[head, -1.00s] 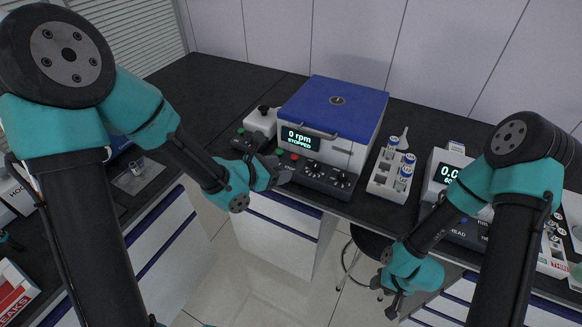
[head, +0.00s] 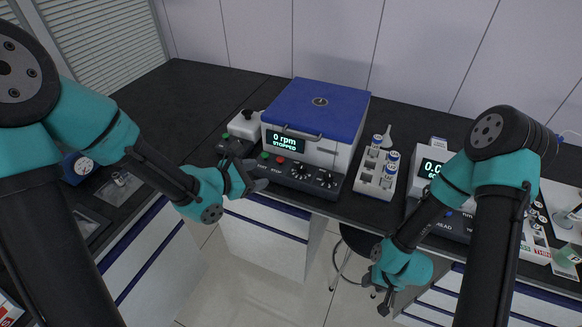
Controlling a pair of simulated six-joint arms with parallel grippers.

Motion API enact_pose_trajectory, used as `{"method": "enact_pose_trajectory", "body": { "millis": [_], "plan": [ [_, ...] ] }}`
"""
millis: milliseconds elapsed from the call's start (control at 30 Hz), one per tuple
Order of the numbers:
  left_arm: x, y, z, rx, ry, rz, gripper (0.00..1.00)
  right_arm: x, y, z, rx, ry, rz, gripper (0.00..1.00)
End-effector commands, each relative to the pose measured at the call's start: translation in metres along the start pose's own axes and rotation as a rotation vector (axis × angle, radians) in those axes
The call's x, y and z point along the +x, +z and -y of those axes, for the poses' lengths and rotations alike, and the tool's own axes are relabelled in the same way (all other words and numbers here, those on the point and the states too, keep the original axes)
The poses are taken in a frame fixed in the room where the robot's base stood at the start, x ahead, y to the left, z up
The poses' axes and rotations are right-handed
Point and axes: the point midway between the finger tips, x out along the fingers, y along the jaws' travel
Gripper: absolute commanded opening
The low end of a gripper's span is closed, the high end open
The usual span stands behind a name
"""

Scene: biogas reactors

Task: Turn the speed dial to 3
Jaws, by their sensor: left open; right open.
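The centrifuge (head: 315,105) has a blue lid, shut, and a display (head: 287,141) reading "0 rpm STOPPED". Its dark front panel (head: 281,171) carries a green button (head: 264,155), a red button (head: 280,160) and two black dials with white marks around them, a left dial (head: 300,169) and a right dial (head: 327,180). Their labels and settings are too small to read, so I cannot tell which is the speed dial. My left gripper (head: 260,181) is open, at the panel's left end, below the buttons and left of both dials. My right gripper (head: 381,301) is open and empty, low in front of the bench.
A small white device with a black knob (head: 246,125) stands left of the centrifuge. A white rack (head: 372,183) with several blue-capped vials stands to its right, then another instrument with a display (head: 432,166). The dark bench (head: 185,95) is clear at the back left.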

Motion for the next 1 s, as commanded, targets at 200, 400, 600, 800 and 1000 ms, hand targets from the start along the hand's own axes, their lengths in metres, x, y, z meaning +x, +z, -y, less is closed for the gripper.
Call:
{"method": "enact_pose_trajectory", "body": {
  "millis": [200,400,600,800,1000],
  "plan": [
    [0.0000,0.0000,0.0000,0.365,0.000,0.000,0.60,0.0000,0.0000,0.0000,0.000,0.000,0.000,0.43],
    [0.0000,-0.0001,0.0001,0.708,0.000,0.000,0.60,0.0000,0.0000,0.0000,0.000,0.000,0.000,0.43],
    [0.0000,-0.0001,0.0001,1.052,0.000,0.000,0.60,0.0000,0.0000,0.0000,0.000,0.000,0.000,0.43],
    [0.0000,-0.0001,0.0001,1.395,0.000,0.000,0.60,0.0000,0.0000,0.0000,0.000,0.000,0.000,0.43],
    [-0.0001,-0.0001,0.0001,1.738,0.000,0.000,0.60,0.0000,0.0000,0.0000,0.000,0.000,0.000,0.43]
  ]
}}
